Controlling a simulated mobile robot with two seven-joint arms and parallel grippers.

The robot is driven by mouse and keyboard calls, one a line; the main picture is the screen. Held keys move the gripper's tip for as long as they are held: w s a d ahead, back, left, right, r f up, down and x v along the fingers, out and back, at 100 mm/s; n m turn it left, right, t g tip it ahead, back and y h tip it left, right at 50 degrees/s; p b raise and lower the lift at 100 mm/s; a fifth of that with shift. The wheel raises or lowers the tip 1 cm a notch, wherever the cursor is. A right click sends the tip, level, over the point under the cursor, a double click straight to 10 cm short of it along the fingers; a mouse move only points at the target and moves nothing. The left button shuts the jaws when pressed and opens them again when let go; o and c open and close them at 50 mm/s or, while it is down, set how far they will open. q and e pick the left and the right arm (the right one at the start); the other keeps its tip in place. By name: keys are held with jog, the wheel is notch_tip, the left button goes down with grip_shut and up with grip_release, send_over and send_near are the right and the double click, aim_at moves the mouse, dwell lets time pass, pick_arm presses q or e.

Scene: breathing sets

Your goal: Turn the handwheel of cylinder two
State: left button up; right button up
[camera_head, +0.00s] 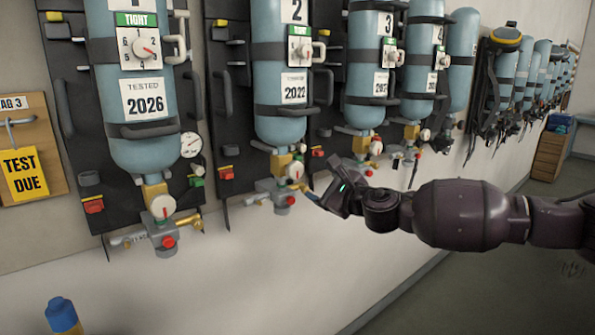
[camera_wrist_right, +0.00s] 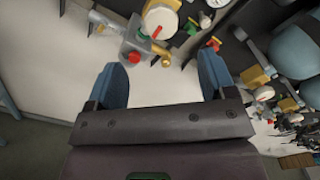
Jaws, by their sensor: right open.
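Cylinder two (camera_head: 281,95) is a light blue bottle with a "2" plate, hanging on a dark board. My left gripper is out of view.
Cylinder one (camera_head: 143,75) hangs to the left, with a handwheel (camera_head: 162,207) and a pressure gauge (camera_head: 191,145). Cylinder three (camera_head: 374,75) and more sets line the wall to the right. A blue-capped bottle (camera_head: 62,316) is at lower left. The wall below the sets is bare.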

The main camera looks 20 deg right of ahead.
aim_at(297, 171)
jog(key=shift+p+x, duration=0.8)
jog(key=shift+x, duration=4.6)
jog(key=shift+w+d, duration=0.1)
jog(key=shift+d, duration=0.05)
jog(key=shift+f, duration=0.1)
jog(key=c, duration=0.9)
